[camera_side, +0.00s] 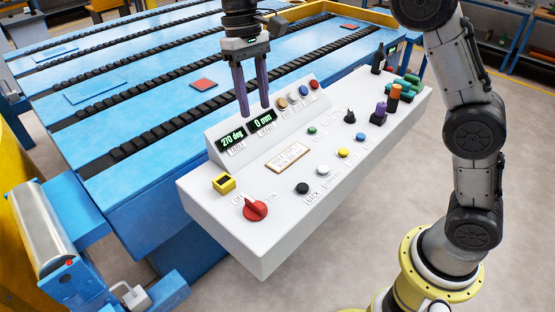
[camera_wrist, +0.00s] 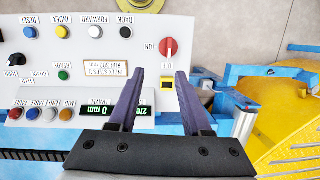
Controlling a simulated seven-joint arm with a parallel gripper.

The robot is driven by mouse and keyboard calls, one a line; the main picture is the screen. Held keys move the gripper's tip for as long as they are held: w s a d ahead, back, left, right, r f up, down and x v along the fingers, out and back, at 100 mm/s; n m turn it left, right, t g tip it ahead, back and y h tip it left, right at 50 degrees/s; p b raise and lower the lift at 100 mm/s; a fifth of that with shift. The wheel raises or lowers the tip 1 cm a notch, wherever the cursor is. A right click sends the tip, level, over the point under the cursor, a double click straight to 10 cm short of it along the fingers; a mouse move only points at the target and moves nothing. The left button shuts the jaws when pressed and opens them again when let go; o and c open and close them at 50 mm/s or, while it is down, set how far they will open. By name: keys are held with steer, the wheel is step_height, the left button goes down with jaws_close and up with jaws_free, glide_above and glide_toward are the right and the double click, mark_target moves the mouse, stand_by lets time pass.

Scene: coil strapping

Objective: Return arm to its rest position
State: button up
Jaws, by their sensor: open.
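My gripper (camera_side: 255,110) is open and empty, with its two purple fingers pointing down just above the displays at the back of the control panel. In the wrist view my gripper (camera_wrist: 161,75) shows both fingers apart with nothing between them. The white control panel (camera_side: 225,195) lies below, with a red rotary knob (camera_side: 255,209), several coloured buttons and two displays (camera_side: 247,131) reading 270 deg and 0 mm. The wrist view shows the red knob (camera_wrist: 168,47) beyond the fingertips. I cannot tell whether the fingertips touch the panel.
A blue conveyor table (camera_side: 130,165) with black chain strips lies behind the panel. A steel roller (camera_side: 43,225) and yellow structure (camera_wrist: 275,120) stand beyond the knob end. Open air lies above the table.

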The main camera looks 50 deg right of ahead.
steer(key=s+d+r+t, duration=0.2)
steer(key=s+d+r, duration=0.2)
steer(key=s, duration=0.4)
steer(key=s+d+r+t, duration=0.2)
steer(key=s+d+r, duration=0.15)
steer(key=s, duration=0.45)
steer(key=s+d+f+t, duration=0.3)
steer(key=s+f+t, duration=0.1)
steer(key=s+f, duration=0.6)
steer(key=shift+f+n+h, duration=0.3)
steer(key=shift+f, duration=0.1)
steer(key=shift+d, duration=0.1)
